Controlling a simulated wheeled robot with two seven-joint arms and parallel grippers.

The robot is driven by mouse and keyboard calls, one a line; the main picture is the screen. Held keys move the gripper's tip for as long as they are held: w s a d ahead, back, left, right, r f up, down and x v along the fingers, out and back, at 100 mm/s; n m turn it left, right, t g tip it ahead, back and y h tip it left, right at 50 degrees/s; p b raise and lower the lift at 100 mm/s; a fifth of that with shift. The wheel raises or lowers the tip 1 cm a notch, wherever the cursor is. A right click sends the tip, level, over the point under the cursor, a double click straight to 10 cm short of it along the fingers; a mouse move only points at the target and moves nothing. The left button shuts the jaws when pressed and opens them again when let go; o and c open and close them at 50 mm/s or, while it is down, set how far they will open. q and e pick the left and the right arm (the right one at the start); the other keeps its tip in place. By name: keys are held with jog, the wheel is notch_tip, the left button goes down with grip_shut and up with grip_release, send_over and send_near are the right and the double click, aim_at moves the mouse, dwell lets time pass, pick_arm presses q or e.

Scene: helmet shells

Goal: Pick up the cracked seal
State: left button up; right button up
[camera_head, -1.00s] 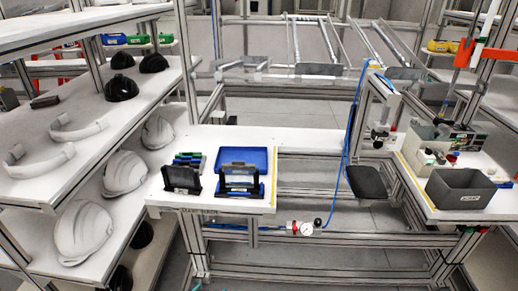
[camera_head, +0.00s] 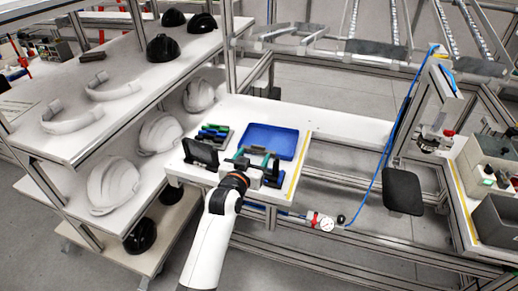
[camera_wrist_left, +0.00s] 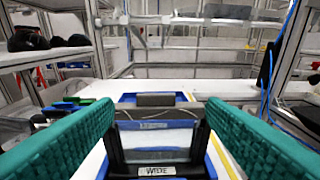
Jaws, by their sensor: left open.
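My left gripper (camera_head: 256,163) is open with empty teal fingers, above the right one of two black holders on the white bench. In the left wrist view its fingers (camera_wrist_left: 158,112) spread on both sides of that black holder (camera_wrist_left: 156,171), whose label seems to read "WIDE". The other black holder (camera_head: 200,153) stands to the left. A blue tray (camera_head: 288,129) lies behind. My right gripper is not in view.
Small green and blue parts (camera_head: 213,133) lie behind the left holder. A shelf rack with white helmet shells (camera_head: 113,183) and black ones (camera_head: 164,47) stands at the left. The bench (camera_head: 350,124) is clear to the right. A grey bin (camera_head: 500,220) sits at far right.

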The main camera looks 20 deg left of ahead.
aim_at(258, 146)
pick_arm(q)
jog(key=shift+w+a+f+p, duration=0.1)
jog(key=shift+w+f+p, duration=0.15)
jog(key=shift+w, duration=1.05)
jog(key=shift+w+a+f+p, duration=0.1)
jog(key=shift+w+f+p, duration=0.1)
jog(key=shift+w, duration=1.05)
jog(key=shift+c, duration=0.5)
jog(key=c, duration=1)
jog(key=shift+o, duration=0.2)
jog(key=shift+r, duration=0.1)
